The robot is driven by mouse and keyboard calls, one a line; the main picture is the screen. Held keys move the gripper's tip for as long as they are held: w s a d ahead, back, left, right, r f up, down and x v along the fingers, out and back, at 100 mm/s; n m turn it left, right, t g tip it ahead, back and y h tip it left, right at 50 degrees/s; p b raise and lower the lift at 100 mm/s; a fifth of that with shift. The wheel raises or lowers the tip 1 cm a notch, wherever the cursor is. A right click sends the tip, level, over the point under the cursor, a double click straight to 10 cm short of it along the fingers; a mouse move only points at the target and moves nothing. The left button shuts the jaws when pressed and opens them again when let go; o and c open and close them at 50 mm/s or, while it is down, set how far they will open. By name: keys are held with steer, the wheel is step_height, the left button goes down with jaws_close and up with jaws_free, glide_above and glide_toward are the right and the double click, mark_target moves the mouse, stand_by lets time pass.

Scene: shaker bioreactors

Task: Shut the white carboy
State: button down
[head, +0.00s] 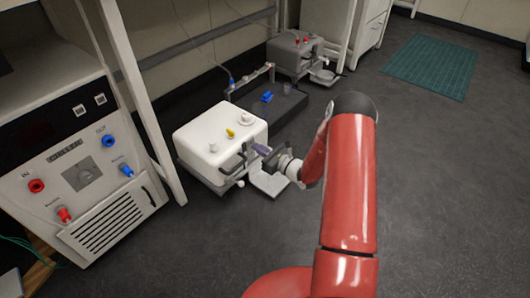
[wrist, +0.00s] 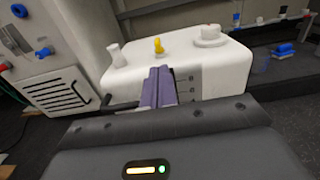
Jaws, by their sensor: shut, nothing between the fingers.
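The white carboy (head: 208,150) stands upright on the floor in the head view. It also fills the middle of the wrist view (wrist: 125,76). On its top are a yellow valve (head: 230,133), a white capped port (head: 247,118) and a small white spout (head: 213,146); all three also show in the wrist view. My gripper (head: 261,149) is at the carboy's front right face. In the wrist view its purple fingers (wrist: 159,84) are together and empty, pointing at the front face with its scale marks. I cannot tell whether they touch it. The lower front is hidden behind the gripper.
A grey plate (head: 270,184) juts out at the carboy's front. A dark tray (head: 278,113) with a blue valve (head: 267,96) lies behind it, then a grey unit (head: 293,53). A control cabinet (head: 75,165) stands left.

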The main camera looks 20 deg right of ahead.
mark_target(241, 143)
steer(key=x, duration=0.8)
steer(key=shift+w+a+b, duration=0.15)
steer(key=shift+w+b, duration=0.05)
steer(key=shift+b, duration=0.1)
